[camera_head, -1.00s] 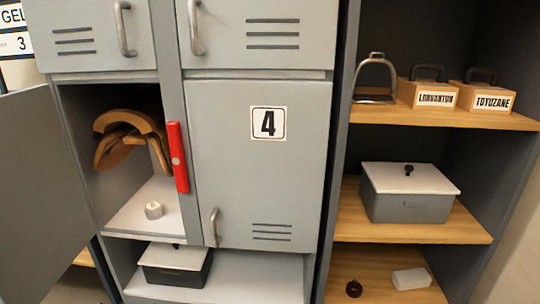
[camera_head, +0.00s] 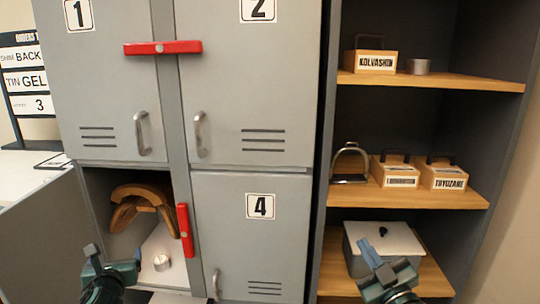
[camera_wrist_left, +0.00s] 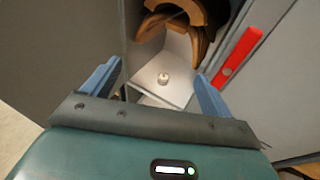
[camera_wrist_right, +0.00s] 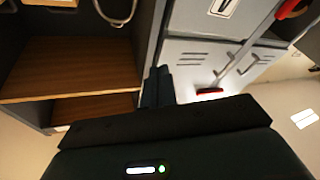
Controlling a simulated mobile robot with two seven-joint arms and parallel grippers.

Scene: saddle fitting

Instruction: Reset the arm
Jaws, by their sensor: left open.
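My left gripper (camera_head: 114,262) is in front of the open lower-left locker. In the left wrist view its two blue fingers (camera_wrist_left: 155,88) are spread apart with nothing between them. My right gripper (camera_head: 372,256) is in front of the right shelf unit, overlapping the grey box in the head view. In the right wrist view its dark fingers (camera_wrist_right: 158,86) lie close together, with no object seen between them. A brown saddle-shaped piece (camera_head: 146,205) is in the open locker, above a small white round piece (camera_head: 161,262) on the locker floor.
A red bar (camera_head: 185,230) stands beside the open locker; another red bar (camera_head: 163,48) spans the upper doors. The shelf unit holds a lidded grey box (camera_head: 385,238), a metal stirrup (camera_head: 349,165) and labelled wooden blocks (camera_head: 398,172). An open door (camera_head: 45,245) stands at left.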

